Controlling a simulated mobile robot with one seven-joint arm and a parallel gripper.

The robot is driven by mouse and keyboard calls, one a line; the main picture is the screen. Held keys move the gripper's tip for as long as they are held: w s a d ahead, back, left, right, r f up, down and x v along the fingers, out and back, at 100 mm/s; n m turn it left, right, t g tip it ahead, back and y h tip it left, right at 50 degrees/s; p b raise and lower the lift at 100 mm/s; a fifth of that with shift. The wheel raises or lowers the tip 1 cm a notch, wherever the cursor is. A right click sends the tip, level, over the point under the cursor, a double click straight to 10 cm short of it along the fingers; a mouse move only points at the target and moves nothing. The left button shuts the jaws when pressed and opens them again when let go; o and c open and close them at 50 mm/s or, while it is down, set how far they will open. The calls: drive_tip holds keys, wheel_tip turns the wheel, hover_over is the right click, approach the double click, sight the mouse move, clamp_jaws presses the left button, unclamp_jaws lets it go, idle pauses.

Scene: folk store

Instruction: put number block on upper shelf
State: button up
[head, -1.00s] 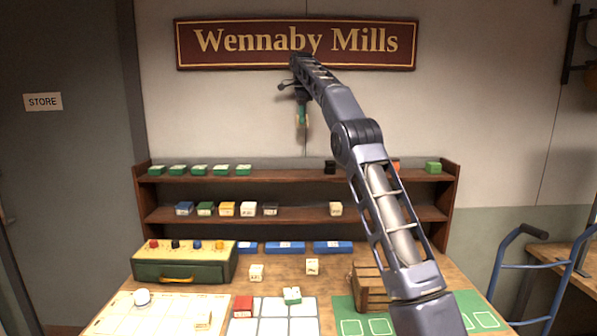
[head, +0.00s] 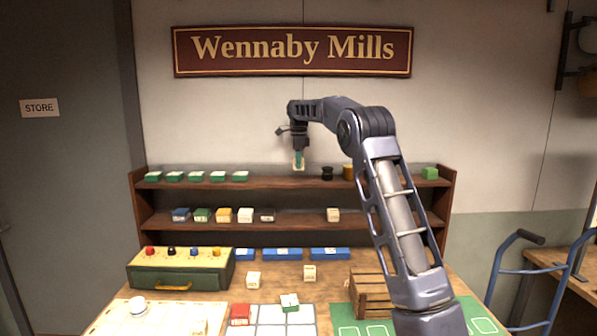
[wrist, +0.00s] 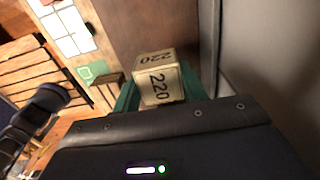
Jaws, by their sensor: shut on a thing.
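My gripper (head: 298,160) is shut on a cream number block, held just above the upper shelf (head: 265,183), right of its middle. In the wrist view the number block (wrist: 157,82) shows "220" on two faces and sits between the green fingertips. In the head view the fingers largely cover it, and I cannot tell whether it touches the shelf board.
On the upper shelf, several green-and-white blocks (head: 197,176) stand at left. The lower shelf (head: 290,222) holds several blocks.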

drive_tip(key=shift+f, duration=2)
drive_tip(key=shift+f, duration=0.1)
drive_tip(key=o, duration=1)
drive_tip(key=shift+c, duration=0.2)
